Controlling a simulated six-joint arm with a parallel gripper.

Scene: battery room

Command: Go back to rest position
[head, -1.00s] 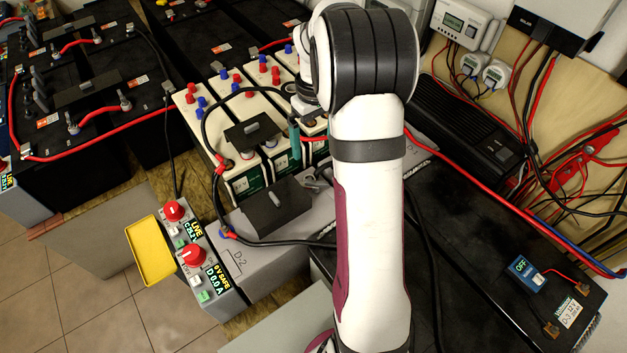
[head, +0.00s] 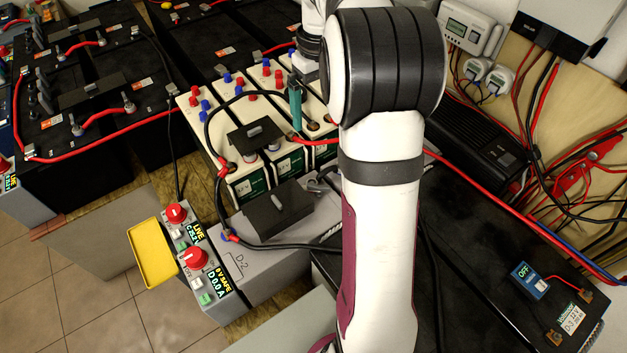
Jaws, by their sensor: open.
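My gripper (head: 304,70) shows only in part at the top centre of the head view, at the end of my wrist. It is above the row of cream batteries (head: 262,108), and its fingers are hard to make out. I see nothing held in it. A teal upright tool or part (head: 295,106) stands on the cream batteries just below it and looks apart from it. My white arm with its dark elbow fills the centre of the view and hides part of the bench behind it.
Red and black cables cross the batteries. A grey D-2 case (head: 262,263) carries a black block (head: 278,210). Left of it are a control box with red knobs (head: 195,258) and a yellow tray (head: 151,254). At right are a black battery (head: 500,255) and a wall charger (head: 470,24).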

